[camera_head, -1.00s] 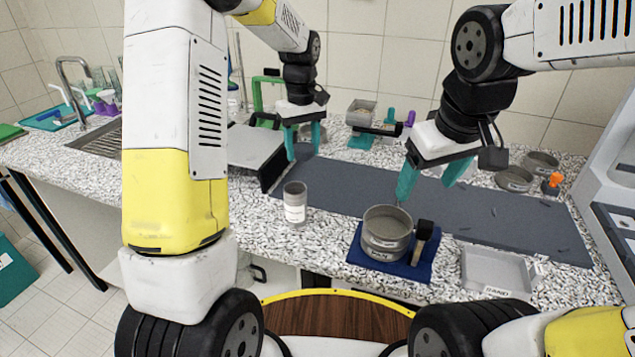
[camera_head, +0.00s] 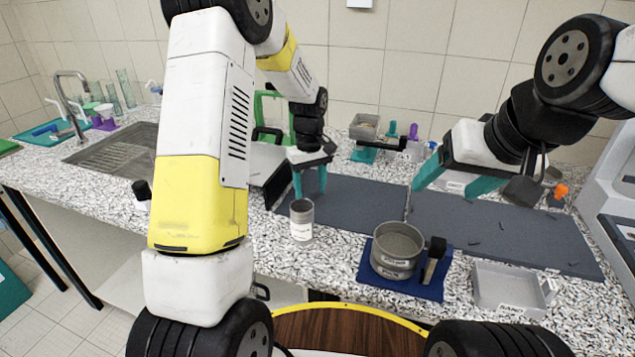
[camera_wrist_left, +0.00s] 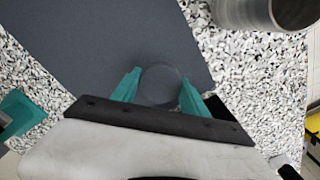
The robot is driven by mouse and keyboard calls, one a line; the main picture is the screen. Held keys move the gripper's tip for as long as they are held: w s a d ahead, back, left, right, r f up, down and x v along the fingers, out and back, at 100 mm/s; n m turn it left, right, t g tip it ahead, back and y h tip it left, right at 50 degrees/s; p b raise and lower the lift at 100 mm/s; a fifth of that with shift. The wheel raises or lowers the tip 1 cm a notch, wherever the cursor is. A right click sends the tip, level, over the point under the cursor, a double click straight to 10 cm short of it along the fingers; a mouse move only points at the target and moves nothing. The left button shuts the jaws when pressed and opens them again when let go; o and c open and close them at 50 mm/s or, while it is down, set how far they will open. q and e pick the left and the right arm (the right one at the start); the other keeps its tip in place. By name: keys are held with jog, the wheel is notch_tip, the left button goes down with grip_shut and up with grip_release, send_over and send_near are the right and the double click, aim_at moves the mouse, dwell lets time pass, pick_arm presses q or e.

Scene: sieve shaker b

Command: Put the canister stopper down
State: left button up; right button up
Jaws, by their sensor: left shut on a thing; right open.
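The canister stopper (camera_wrist_left: 160,86) is a dark grey disc, seen in the left wrist view between the teal fingers of my left gripper (camera_wrist_left: 160,92). My left gripper is shut on it, above the dark mat close to its edge; I cannot tell whether the stopper touches the mat. In the head view my left gripper (camera_head: 310,184) is just behind the grey labelled canister (camera_head: 301,222), and the stopper is not clearly seen there. The canister also shows in the left wrist view (camera_wrist_left: 262,12). My right gripper (camera_head: 452,182) is open and empty above the mat's right part.
The dark mat (camera_head: 360,203) runs along the counter, with small dark bits at its right. A grey tray (camera_head: 508,290) sits at front right. A balance (camera_head: 365,130) stands behind.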

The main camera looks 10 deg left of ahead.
aim_at(310, 187)
pick_arm(q)
jog(key=shift+f, duration=0.95)
jog(key=o, duration=1.6)
jog(key=shift+f, duration=0.1)
jog(key=shift+c, duration=0.2)
notch_tip(310, 187, up, 12)
jog(key=shift+f, duration=0.1)
jog(key=s+a+r+m+t, duration=0.1)
jog(key=s+r+m, duration=0.1)
jog(key=s+r, duration=0.45)
jog(key=s+r+m+t+h, duration=0.1)
jog(key=s+r+m+t, duration=0.1)
jog(key=s, duration=0.7)
jog(key=s+a+r+m+t+h, duration=0.1)
jog(key=s+r+m+t, duration=0.2)
jog(key=s, duration=0.7)
jog(key=shift+s+a+r, duration=0.15)
jog(key=shift+s+r, duration=0.1)
jog(key=shift+s, duration=0.05)
